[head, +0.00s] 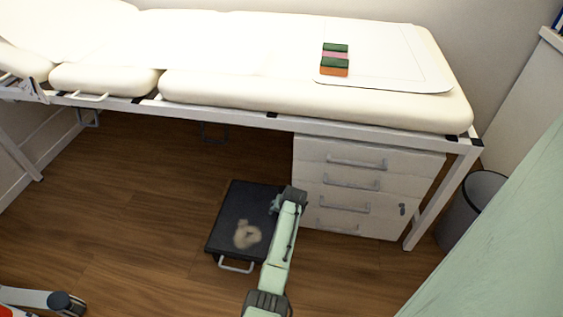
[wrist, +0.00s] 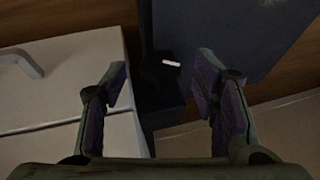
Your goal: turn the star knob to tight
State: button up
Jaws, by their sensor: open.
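My gripper (wrist: 160,88) is open, with its two fingers apart and nothing visible between them. In the wrist view a dark, shadowed part with a short white mark (wrist: 171,63) lies beyond the fingertips, roughly between them. It may be the star knob, but its star shape and setting cannot be made out. A dark step stool (head: 236,205) with a beige blotch stands on the floor in the head view, and its dark surface seems to fill the upper right of the wrist view (wrist: 225,35). My arm hides the stool's right side.
A white drawer cabinet (head: 335,152) stands right of the stool; it also shows close on the left in the wrist view (wrist: 75,75). The padded couch (head: 250,95) is above. A grey bin (head: 470,205) and green surface (head: 500,240) are at right. Floor left of the stool is clear.

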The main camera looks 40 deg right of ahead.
jog(key=shift+b+x, duration=0.55)
jog(key=shift+x, duration=0.25)
jog(key=shift+c, duration=0.2)
jog(key=c, duration=1.1)
